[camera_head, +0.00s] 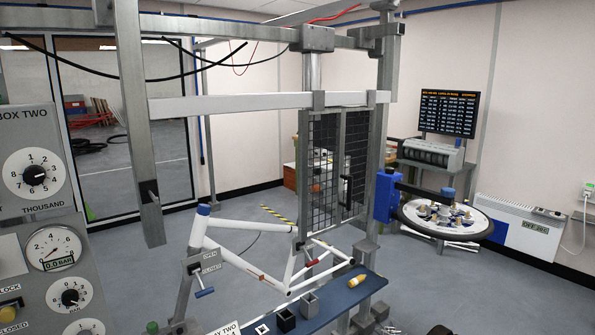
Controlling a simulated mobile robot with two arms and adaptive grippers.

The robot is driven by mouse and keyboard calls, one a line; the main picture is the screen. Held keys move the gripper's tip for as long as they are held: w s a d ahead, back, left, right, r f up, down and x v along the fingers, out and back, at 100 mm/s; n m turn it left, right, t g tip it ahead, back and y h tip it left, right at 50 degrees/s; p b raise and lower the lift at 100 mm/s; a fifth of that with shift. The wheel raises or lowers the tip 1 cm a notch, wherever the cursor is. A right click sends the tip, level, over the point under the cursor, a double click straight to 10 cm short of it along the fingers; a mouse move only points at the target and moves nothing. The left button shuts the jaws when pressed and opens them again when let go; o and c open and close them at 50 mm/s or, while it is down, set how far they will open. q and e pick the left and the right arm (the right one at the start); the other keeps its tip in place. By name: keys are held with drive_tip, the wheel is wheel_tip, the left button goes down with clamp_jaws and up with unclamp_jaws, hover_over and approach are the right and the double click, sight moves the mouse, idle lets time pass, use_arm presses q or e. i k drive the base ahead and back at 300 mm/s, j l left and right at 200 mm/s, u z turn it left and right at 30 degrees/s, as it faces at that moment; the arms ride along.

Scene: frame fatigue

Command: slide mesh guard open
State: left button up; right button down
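The mesh guard (324,170) is a dark wire grid in a grey frame. It hangs below a pale horizontal rail (225,104), towards the rail's right end. A second dark mesh section (355,160) shows just to its right. The opening left of the mesh, above the white bicycle frame (240,225), is uncovered. Neither of my grippers shows in this view.
A grey upright post (131,110) stands left of the opening. A control panel with dials (40,180) fills the left edge. A blue bench (340,300) holds small blocks and a yellow-handled tool. A round parts tray (480,228) stands at right.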

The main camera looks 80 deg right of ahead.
sight(319, 95)
drive_tip(key=z, duration=3)
